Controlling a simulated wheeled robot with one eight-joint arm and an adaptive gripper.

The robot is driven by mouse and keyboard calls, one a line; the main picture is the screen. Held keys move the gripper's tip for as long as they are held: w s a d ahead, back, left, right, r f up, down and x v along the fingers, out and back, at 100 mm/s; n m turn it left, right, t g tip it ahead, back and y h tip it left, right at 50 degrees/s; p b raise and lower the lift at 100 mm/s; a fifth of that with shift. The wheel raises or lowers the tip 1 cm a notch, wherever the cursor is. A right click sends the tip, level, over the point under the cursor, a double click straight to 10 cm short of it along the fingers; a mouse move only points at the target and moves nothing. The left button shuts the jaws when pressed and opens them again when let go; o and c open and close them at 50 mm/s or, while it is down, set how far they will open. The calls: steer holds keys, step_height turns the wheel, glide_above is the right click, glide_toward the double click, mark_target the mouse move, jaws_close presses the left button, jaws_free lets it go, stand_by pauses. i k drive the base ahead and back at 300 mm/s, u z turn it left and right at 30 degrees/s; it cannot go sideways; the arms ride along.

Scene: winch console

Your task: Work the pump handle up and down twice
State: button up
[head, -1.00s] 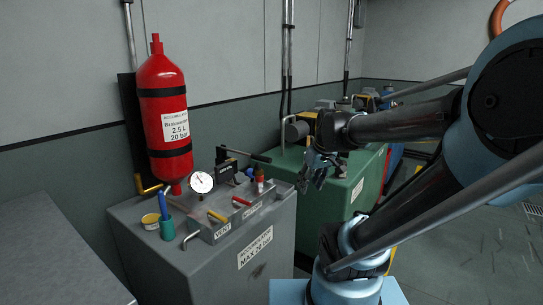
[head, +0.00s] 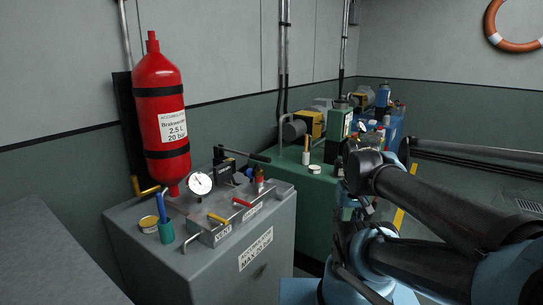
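The pump handle (head: 248,154) is a dark bar on top of the grey console (head: 255,225). It runs nearly level from a black pump block (head: 222,160) towards the right, its free end pointing at the green cabinet. My gripper (head: 364,207) is right of the console, in front of the green cabinet, well apart from the handle. My own arm partly covers it, and its fingers are too small and dark to read. Nothing touches the handle.
A red accumulator bottle (head: 165,85) stands behind the console. A gauge (head: 200,184), a red lever (head: 241,202), a yellow lever (head: 218,218) and a teal cup (head: 166,232) crowd the console top. The green cabinet (head: 313,205) carries bottles and machinery.

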mark_target(252, 156)
steer(key=z, duration=0.1)
steer(key=k, duration=1.15)
steer(key=u, duration=0.6)
steer(key=i, duration=1)
steer(key=z, duration=0.05)
